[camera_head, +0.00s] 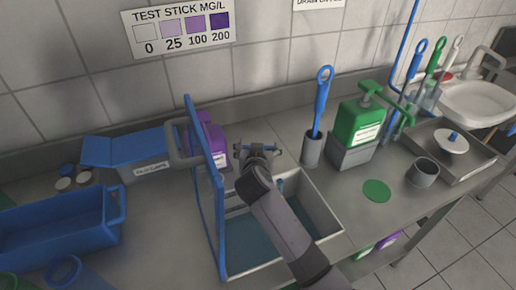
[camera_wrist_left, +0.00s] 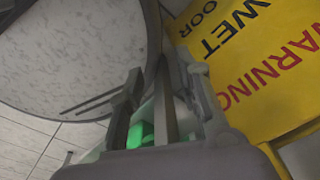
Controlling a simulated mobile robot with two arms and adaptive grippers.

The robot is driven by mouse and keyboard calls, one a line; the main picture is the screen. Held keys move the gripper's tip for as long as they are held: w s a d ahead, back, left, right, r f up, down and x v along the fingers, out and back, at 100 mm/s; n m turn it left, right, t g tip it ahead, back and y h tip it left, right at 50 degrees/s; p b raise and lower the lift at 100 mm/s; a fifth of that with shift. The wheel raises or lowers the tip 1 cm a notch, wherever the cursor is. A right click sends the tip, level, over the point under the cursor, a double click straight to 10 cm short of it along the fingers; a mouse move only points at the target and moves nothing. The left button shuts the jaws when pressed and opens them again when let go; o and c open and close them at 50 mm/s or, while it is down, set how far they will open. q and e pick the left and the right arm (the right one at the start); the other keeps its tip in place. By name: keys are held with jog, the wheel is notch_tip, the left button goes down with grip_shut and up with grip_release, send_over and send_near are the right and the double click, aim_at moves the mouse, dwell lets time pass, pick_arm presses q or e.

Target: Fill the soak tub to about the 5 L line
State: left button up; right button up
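A blue tub with a side handle (camera_head: 60,225), which looks like the soak tub, stands at the left of the counter in the head view. Its inside and any level marks cannot be read. My right arm reaches over the sink (camera_head: 325,215). My right gripper (camera_head: 257,149) is at the sink's back edge, by a small blue part; whether it grips that part is unclear. A grey curved pipe (camera_head: 172,150), perhaps a spout, is left of it.
A blue upright frame (camera_head: 208,185) stands at the sink's left side. A blue-lidded box (camera_head: 130,150), purple bottle (camera_head: 212,140), brush holder (camera_head: 312,150) and green pump bottle (camera_head: 358,125) line the back. A yellow warning sign (camera_wrist_left: 265,65) is close to my left gripper.

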jog(key=o, duration=1.2)
jog(key=shift+c, duration=0.2)
jog(key=s+r, duration=0.1)
jog(key=s, duration=1.3)
jog(key=shift+s+a, duration=0.2)
jog(key=shift+s, duration=0.2)
jog(key=shift+r, duration=0.1)
